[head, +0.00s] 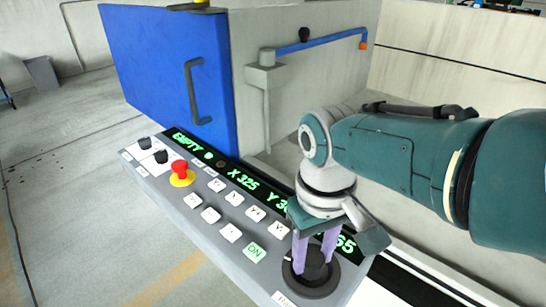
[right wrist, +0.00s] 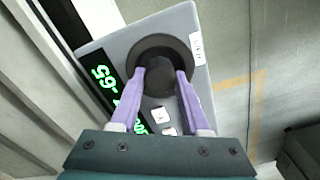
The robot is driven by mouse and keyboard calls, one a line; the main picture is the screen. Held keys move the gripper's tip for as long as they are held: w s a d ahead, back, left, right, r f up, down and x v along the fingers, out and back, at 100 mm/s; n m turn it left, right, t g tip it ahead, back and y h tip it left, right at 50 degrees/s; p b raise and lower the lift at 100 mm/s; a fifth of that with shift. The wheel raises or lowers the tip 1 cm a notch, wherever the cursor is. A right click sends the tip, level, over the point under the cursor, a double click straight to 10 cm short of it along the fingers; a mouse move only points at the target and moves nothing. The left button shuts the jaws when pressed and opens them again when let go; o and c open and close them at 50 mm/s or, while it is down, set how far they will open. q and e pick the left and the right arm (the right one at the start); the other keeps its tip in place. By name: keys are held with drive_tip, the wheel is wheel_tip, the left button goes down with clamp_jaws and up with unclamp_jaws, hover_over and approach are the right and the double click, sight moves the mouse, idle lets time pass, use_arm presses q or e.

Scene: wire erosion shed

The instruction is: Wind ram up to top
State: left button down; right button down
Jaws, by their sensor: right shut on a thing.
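A grey control panel (head: 185,222) runs across the head view, with a green readout (head: 240,180) along its far edge. The readout shows "EMPTY", "X 325" and a Y value partly hidden by my right arm. A round black knob (head: 312,265) on a dark base ring sits at the panel's near right end. My right gripper (head: 315,258) has its purple fingers closed on this knob from above. The right wrist view shows the knob (right wrist: 160,80) between the two fingertips and "-65" on the readout (right wrist: 103,78). My left gripper is not in view.
The panel also has a red stop button (head: 180,169) on a yellow ring, two black switches (head: 152,150), several white keys (head: 211,215) and a green ON key (head: 255,251). A blue door (head: 165,70) with a dark handle stands behind the panel. A grey bin (head: 41,73) stands far left.

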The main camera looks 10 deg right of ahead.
drive_tip(key=n, duration=0.3)
drive_tip(key=shift+n, duration=0.4)
drive_tip(key=n, duration=0.3)
drive_tip(key=shift+n, duration=0.3)
drive_tip(key=n, duration=0.4)
drive_tip(key=shift+n, duration=1.3)
drive_tip(key=shift+c, duration=1.9)
unclamp_jaws()
